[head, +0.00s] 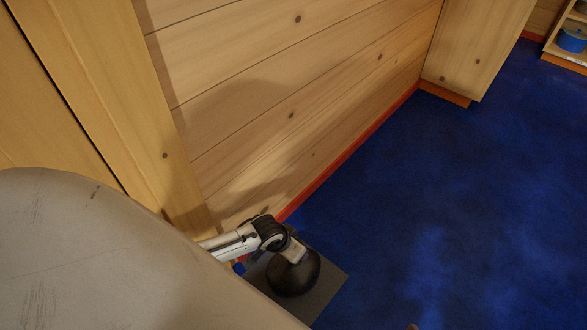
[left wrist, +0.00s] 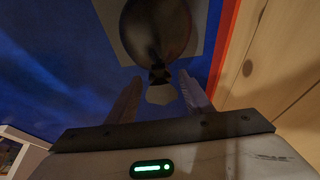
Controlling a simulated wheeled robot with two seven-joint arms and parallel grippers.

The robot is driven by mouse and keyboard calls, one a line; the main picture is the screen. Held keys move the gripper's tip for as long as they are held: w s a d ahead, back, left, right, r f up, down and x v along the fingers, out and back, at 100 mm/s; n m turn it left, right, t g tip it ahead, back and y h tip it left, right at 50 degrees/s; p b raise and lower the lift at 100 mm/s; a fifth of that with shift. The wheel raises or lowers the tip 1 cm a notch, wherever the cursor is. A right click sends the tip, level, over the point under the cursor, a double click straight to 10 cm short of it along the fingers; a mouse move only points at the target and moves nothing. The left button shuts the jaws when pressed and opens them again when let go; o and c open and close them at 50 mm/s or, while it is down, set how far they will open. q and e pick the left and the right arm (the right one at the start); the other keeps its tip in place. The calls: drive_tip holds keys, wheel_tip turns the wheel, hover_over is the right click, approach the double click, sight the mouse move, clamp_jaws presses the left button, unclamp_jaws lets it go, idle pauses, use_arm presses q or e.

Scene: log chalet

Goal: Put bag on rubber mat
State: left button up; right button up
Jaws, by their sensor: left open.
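The bag (head: 294,279) is dark, round and full-looking, and it appears to rest on the grey rubber mat (head: 325,286) on the floor by the wall. In the left wrist view the bag (left wrist: 157,28) shows its narrow tied neck and a pale top end pointing toward my gripper. The mat (left wrist: 197,38) shows around it there. My left gripper (left wrist: 160,78) is open, with one finger on each side of the bag's neck and pale end, and visible gaps between. In the head view my left gripper (head: 291,252) is right above the bag.
A log wall (head: 290,115) with a red baseboard (head: 350,148) runs close beside the mat. A wooden cabinet (head: 475,45) stands farther back along it. A shelf with a blue pot (head: 573,40) is at the top right. The blue floor (head: 450,200) to the right is clear.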

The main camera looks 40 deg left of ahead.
use_arm(q)
drive_tip(key=shift+r, duration=0.1)
drive_tip(key=shift+s+r+p, duration=0.1)
drive_tip(key=shift+r+p, duration=0.25)
drive_tip(key=p+v, duration=0.6)
drive_tip(key=v, duration=0.5)
use_arm(e)
drive_tip(key=shift+m+t+h, duration=0.5)
drive_tip(key=shift+m+h, duration=0.1)
drive_tip(key=shift+h, duration=0.3)
drive_tip(key=d, duration=0.1)
drive_tip(key=s+d, duration=0.1)
drive_tip(key=d+r, duration=0.1)
drive_tip(key=shift+s+d, duration=0.15)
drive_tip(key=shift+d, duration=0.25)
use_arm(q)
drive_tip(key=shift+r, duration=0.15)
